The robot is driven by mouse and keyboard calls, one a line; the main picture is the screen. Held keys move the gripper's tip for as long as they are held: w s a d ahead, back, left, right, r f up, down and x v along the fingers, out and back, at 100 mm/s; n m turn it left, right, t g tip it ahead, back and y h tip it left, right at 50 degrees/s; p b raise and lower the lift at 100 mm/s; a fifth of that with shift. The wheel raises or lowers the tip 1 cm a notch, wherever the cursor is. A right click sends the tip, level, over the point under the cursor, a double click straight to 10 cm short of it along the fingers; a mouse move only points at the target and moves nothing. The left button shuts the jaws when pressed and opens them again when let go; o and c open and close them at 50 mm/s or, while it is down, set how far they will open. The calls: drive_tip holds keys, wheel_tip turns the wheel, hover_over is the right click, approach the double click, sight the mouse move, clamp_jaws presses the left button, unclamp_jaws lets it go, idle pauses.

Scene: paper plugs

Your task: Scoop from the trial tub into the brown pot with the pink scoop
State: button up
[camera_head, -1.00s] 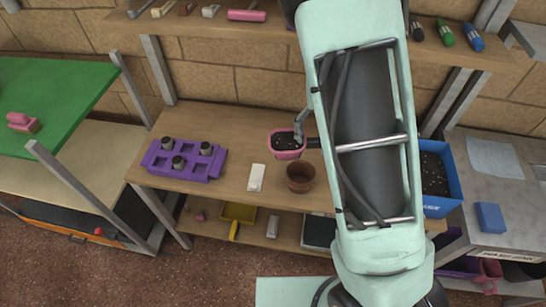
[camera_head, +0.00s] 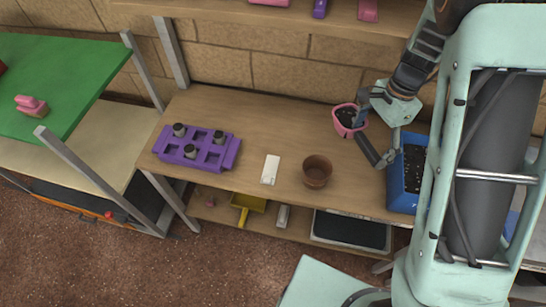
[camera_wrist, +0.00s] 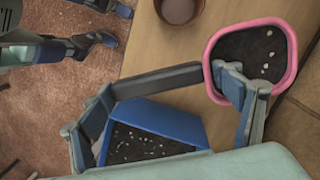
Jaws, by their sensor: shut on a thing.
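The pink scoop (camera_head: 337,113) holds dark soil with pale specks; it also shows in the wrist view (camera_wrist: 291,75). My gripper (camera_head: 371,140) is shut on this scoop, with its dark handle lying between the two fingers, clearest in the wrist view (camera_wrist: 165,82). The scoop is above the back of the bench, left of the blue tub (camera_head: 400,196), likely the trial tub. That tub holds speckled dark soil and is partly hidden by my arm in the head view. The brown pot (camera_head: 317,181) stands upright on the bench, left of the tub; I see no soil in it.
A white block (camera_head: 270,169) lies left of the pot. A purple tray (camera_head: 230,158) with several grey cylinders is further left. A wooden shelf (camera_head: 240,20) runs above the bench, and the stone wall stands behind. The bench between pot and scoop is clear.

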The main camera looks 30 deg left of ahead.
drive_tip(key=s+a+f+m+t, duration=0.1)
drive_tip(key=s+a+f+m, duration=0.1)
drive_tip(key=s+a+m, duration=0.4)
drive_tip(key=s+a+f+m+y, duration=0.1)
drive_tip(key=s+a+f+m, duration=0.2)
drive_tip(key=s+a+m, duration=0.4)
drive_tip(key=a+m, duration=0.6)
drive_tip(key=a, duration=0.2)
drive_tip(key=shift+s+a+f+t+y, duration=0.15)
drive_tip(key=shift+s+f+t+y, duration=0.15)
drive_tip(key=shift+t, duration=0.1)
drive_tip(key=shift+w+m, duration=0.1)
drive_tip(key=shift+m, duration=0.2)
drive_tip(key=shift+w+r+g+y, duration=0.1)
drive_tip(key=shift+r+g+y, duration=0.6)
drive_tip(key=shift+r, duration=0.6)
